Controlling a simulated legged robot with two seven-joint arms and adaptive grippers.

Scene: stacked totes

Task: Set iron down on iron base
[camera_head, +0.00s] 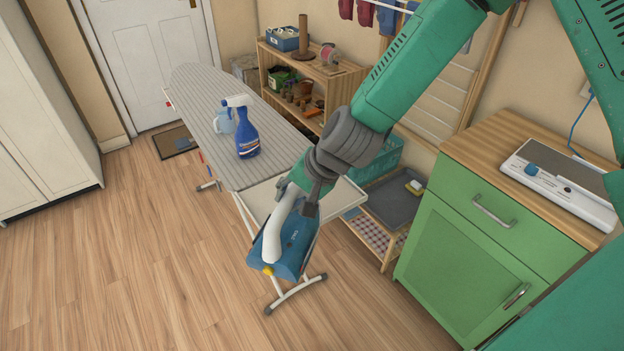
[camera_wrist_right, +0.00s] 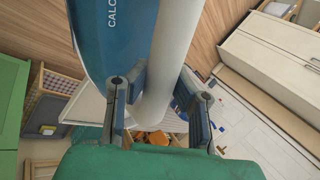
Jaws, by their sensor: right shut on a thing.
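The blue iron (camera_head: 294,244) with a white handle hangs tilted in my right gripper (camera_head: 308,196), in front of the ironing board's near end. In the right wrist view, the fingers of the right gripper (camera_wrist_right: 160,103) are closed around the white handle of the iron (camera_wrist_right: 107,45). The iron base (camera_head: 560,183), a white unit with a grey top plate and a blue knob, lies on the green cabinet at the right, well apart from the iron. Its plate is empty. My left gripper is not in view.
The green cabinet (camera_head: 470,235) has a wooden top, clear left of the base. A wooden shelf (camera_head: 345,85) holds small items. The floor at left is open.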

